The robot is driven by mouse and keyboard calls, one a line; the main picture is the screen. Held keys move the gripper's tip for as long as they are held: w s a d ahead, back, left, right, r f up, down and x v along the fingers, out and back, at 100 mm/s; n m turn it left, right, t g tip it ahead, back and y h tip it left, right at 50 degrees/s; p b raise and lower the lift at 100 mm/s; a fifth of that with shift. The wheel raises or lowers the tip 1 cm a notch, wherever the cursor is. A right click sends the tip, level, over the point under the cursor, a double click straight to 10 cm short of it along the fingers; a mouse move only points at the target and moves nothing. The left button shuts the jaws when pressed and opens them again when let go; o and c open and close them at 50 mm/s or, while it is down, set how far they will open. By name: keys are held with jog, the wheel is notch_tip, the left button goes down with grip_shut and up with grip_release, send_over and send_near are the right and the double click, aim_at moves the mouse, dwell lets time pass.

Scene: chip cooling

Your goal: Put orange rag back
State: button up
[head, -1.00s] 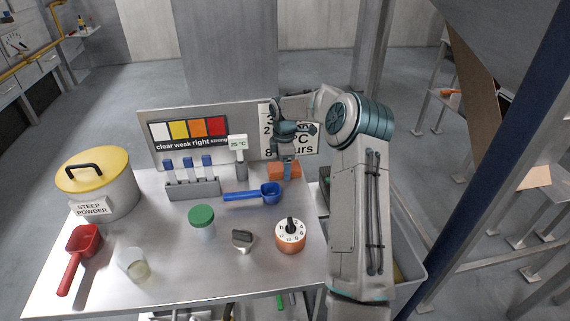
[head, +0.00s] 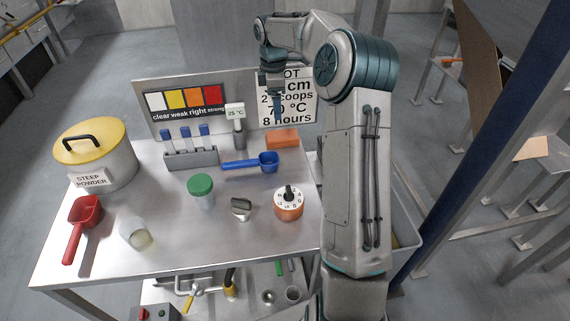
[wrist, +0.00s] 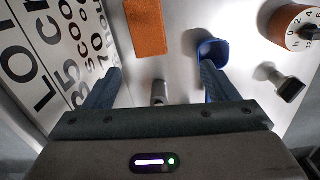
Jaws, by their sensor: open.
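The orange rag (head: 282,139) lies flat on the back right of the metal table, in front of the sign board. In the wrist view the rag (wrist: 147,27) shows at the top, ahead of the fingers and apart from them.
A blue scoop (head: 268,162) lies just in front of the rag. A dial timer (head: 289,206), a green-lidded jar (head: 201,190) and a thermometer (head: 237,125) stand nearby. The sign board (head: 299,96) rises along the table's back edge. The front middle of the table (head: 185,255) is clear.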

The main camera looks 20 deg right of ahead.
jog(key=s+a+r+m+t+h, duration=0.1)
jog(key=s+a+r+m, duration=0.25)
jog(key=s, duration=0.45)
jog(key=s+a+r+m, duration=0.3)
jog(key=s+a, duration=0.2)
jog(key=s, duration=0.4)
jog(key=s+a+f+m, duration=0.1)
jog(key=s+m, duration=0.3)
jog(key=s, duration=0.5)
jog(key=s+a+f+m+t+y, duration=0.1)
jog(key=s+f+m, duration=0.2)
jog(key=s, duration=0.6)
jog(key=shift+s+a+f+m+t, duration=0.2)
jog(key=shift+a+m+t, duration=0.1)
jog(key=shift+m, duration=0.45)
jog(key=shift+r, duration=0.1)
